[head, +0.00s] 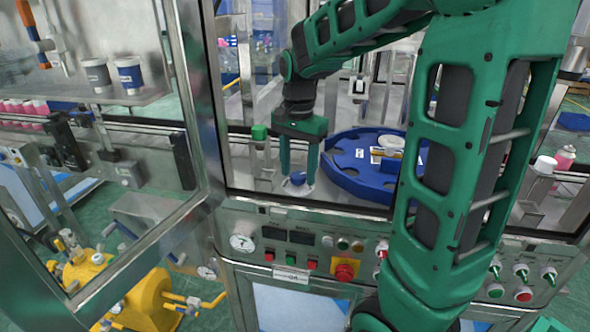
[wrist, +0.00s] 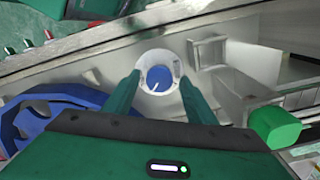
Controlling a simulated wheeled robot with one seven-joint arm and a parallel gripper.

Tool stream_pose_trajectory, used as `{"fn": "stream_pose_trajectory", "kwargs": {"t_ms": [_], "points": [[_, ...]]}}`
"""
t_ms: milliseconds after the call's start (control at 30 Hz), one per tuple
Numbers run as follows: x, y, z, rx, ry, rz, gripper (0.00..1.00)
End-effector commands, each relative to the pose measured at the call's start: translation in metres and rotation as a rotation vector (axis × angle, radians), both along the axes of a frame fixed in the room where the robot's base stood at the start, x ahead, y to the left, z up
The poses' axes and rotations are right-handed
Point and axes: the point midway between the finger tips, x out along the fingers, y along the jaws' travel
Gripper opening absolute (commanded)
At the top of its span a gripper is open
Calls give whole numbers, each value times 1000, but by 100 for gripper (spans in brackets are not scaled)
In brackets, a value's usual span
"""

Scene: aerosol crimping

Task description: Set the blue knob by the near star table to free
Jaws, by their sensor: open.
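The blue knob (wrist: 160,78) sits on a round white dial plate with small dark markings. My gripper (head: 298,170) points down over the knob. In the wrist view my gripper (wrist: 160,92) has its two green fingers apart, one on each side of the knob. I cannot tell whether either finger touches it. The dial's lettering is too small to read.
A green block-topped post (head: 259,132) stands left of my gripper; its top (wrist: 275,127) is close to a finger. A metal bracket (wrist: 208,52) stands near the knob. The control panel (head: 330,243) with buttons and a red knob lies in front.

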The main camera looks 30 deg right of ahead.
Motion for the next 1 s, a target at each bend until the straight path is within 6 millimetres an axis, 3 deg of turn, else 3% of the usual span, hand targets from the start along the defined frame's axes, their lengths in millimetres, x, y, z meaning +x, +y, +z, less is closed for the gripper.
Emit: {"fn": "stream_pose_trajectory", "kwargs": {"t_ms": [200,400,733,1000], "points": [[0,0,0,0,0,0,51],[0,0,0,0,0,1,10],[1,1,0,-1,-1,34,10],[1,1,0,0,-2,187,10]]}}
